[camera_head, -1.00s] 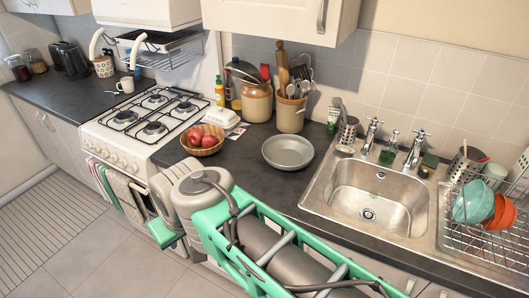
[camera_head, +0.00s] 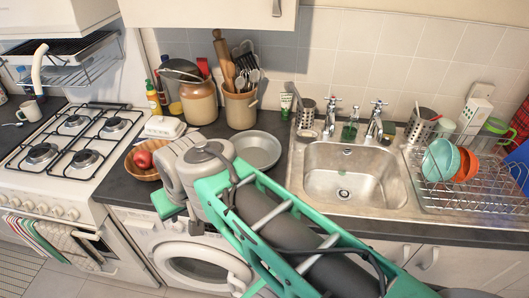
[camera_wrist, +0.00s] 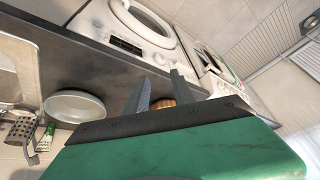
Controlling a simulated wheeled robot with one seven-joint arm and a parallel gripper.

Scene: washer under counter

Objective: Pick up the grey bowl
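The grey bowl (camera_head: 258,150) is a wide, shallow, round dish on the dark counter, left of the sink. It looks empty, and my arm covers its lower left edge in the head view. It also shows at the left of the wrist view (camera_wrist: 74,106), clear of my fingers. My gripper (camera_wrist: 161,75) is open, with its two grey fingers apart and nothing held between them. In the head view my gripper is in front of the counter edge, left of the grey bowl, and its fingertips are mostly hidden by my arm.
A wooden bowl (camera_head: 135,168) with red fruit stands left of the grey bowl. Brown crocks (camera_head: 240,108) and a white butter dish (camera_head: 164,127) stand behind. The sink (camera_head: 345,190) and dish rack (camera_head: 480,195) are right, the gas stove (camera_head: 75,145) left, the washer (camera_head: 200,262) below.

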